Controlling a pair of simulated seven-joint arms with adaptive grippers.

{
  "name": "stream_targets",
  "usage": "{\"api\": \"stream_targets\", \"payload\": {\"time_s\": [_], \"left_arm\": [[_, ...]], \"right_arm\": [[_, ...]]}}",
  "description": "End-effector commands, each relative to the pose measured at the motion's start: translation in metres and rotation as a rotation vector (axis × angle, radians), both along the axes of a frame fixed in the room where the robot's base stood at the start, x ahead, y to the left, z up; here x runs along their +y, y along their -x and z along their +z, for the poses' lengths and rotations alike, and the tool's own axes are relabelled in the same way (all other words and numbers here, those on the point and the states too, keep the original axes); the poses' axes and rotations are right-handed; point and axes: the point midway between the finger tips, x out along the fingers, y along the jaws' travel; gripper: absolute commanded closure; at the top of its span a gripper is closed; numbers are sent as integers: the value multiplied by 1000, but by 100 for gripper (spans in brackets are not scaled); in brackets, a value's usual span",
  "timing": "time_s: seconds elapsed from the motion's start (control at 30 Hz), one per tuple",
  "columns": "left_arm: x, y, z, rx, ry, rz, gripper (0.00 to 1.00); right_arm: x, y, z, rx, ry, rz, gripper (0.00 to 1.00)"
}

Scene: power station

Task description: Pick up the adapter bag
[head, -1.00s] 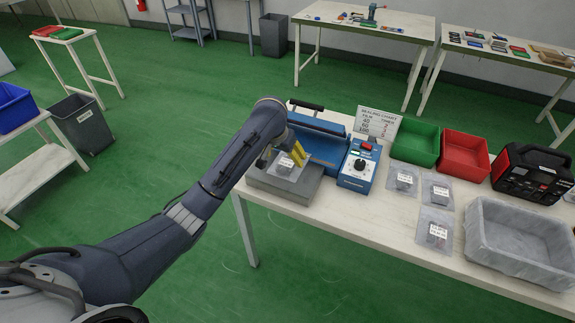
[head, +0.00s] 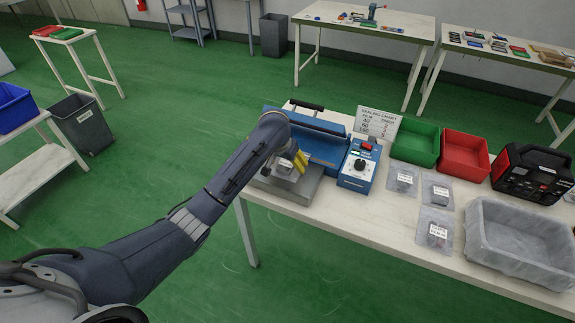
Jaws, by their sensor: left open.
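My left gripper (head: 298,161) has yellow fingers and is at the blue heat sealer (head: 318,147), over its grey front platform. A small clear bag with a white label (head: 285,167) lies at the fingers, partly hidden by my gripper and arm. The fingers are open; I cannot tell whether they touch the bag. Three similar labelled bags lie on the table: one bag (head: 403,180) near the sealer's control box, one bag (head: 438,191) to its right, and one bag (head: 436,230) nearer the front. The labels are too small to read, so I cannot tell which is the adapter bag.
The blue control box (head: 358,166) stands beside the sealer, with a sealing chart (head: 377,124) behind. A green bin (head: 415,144), a red bin (head: 464,156), a black-and-red power unit (head: 533,173) and a grey tray (head: 521,236) occupy the right. The table's front edge is clear.

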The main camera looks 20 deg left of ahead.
Motion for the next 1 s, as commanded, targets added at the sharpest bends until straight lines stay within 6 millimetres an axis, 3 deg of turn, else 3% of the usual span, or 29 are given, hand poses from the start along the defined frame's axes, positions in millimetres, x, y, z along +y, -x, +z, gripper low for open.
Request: {"api": "stream_targets", "payload": {"time_s": [0.6,1.0], "left_arm": [[0,0,-5,0,0,0,20],[0,1,-7,4,-1,0,66]], "right_arm": [[0,0,0,0,0,0,44],[0,0,0,0,0,0,44]]}}
